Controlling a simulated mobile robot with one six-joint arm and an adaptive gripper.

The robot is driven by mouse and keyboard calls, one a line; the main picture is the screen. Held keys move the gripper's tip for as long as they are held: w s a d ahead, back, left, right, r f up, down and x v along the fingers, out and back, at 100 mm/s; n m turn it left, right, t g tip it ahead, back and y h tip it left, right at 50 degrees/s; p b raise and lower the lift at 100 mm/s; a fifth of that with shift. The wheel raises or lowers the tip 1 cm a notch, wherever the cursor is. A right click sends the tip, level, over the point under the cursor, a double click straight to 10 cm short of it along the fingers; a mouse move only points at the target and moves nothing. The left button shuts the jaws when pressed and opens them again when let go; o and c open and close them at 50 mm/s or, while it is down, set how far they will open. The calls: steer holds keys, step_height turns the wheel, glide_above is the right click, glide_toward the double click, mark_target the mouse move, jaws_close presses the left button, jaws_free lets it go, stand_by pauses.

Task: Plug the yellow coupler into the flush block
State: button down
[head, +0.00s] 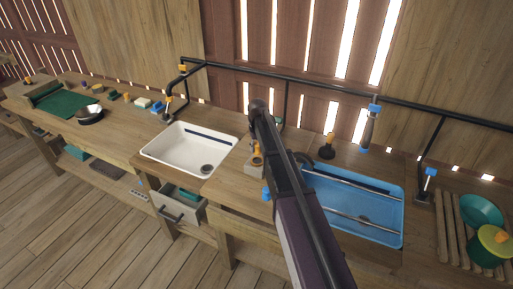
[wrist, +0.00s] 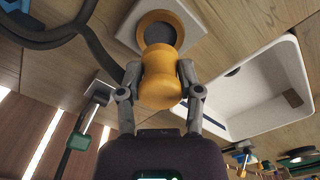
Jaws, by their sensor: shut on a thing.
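In the wrist view, my gripper (wrist: 160,72) is shut on the yellow coupler (wrist: 162,88), with one finger on each side of it. Just beyond the coupler is the flush block (wrist: 127,30), a pale square block with a yellow ring around a dark round opening. The coupler's far end overlaps the near edge of the ring in the picture; I cannot tell whether they touch. The dark opening still shows above the coupler. In the head view, a small tan block with yellow on it (head: 257,160) stands beside my arm, which hides most of this spot.
A white sink (head: 190,150) lies left of my arm, above an open drawer (head: 180,208). A blue basin (head: 375,222) lies to the right. A black pipe (head: 330,84) runs along the back. Green dishes (head: 481,210) stand at far right. Small items sit on the left bench.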

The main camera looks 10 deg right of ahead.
mark_target(258, 154)
steer(key=shift+f+b, duration=1.75)
steer(key=shift+f, duration=0.2)
steer(key=shift+f+b, duration=0.7)
stand_by(1.8)
steer(key=shift+c, duration=0.9)
jaws_free()
steer(key=shift+r, duration=0.1)
